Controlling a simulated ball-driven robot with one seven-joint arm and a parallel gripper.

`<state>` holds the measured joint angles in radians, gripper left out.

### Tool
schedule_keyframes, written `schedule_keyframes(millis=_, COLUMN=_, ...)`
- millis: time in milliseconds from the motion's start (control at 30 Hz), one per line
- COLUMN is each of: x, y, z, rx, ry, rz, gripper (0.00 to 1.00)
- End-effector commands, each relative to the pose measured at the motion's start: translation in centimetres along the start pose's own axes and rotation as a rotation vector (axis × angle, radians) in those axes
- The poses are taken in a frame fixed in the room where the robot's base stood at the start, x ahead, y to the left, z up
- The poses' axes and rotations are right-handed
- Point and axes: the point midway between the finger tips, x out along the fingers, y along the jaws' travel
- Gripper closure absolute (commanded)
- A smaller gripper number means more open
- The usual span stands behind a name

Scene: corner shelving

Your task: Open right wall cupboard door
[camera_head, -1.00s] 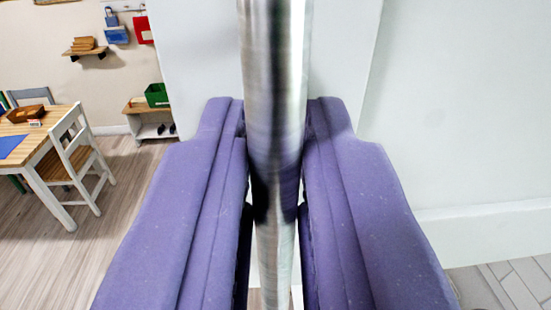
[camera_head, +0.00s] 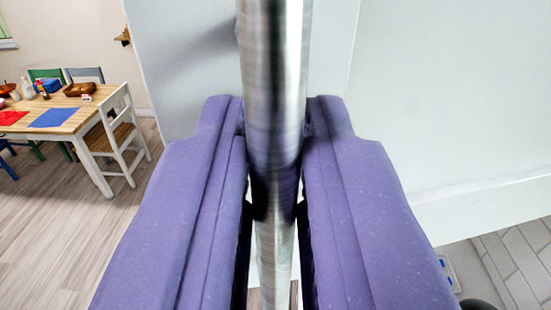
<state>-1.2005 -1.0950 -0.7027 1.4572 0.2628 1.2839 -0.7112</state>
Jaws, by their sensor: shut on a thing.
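A shiny metal bar handle (camera_head: 272,60) runs upright through the middle of the view. My gripper (camera_head: 274,150) has two purple fingers, one on each side of the bar, and is shut on it. Behind the bar is a pale door panel (camera_head: 190,70), its left edge showing against the room. A pale white surface (camera_head: 440,100) fills the right side; a vertical edge separates it from the panel. The handle's ends and the door's hinge are out of view.
A wooden table (camera_head: 75,107) with a blue sheet and several small items stands at the left, with a white chair (camera_head: 118,135) beside it. Wooden floor (camera_head: 70,245) lies open at lower left. Grey tiles (camera_head: 515,260) show at lower right.

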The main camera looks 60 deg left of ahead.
Motion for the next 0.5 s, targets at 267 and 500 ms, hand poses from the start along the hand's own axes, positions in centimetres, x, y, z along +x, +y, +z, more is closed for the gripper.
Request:
schedule_keyframes(millis=267, x=-0.01, y=-0.01, z=-0.2, rx=-0.001, ry=0.005, rz=0.001, gripper=0.69)
schedule_keyframes(millis=500, x=-0.9, y=0.01, z=-0.24, rx=-0.001, ry=0.005, rz=0.002, gripper=0.69)
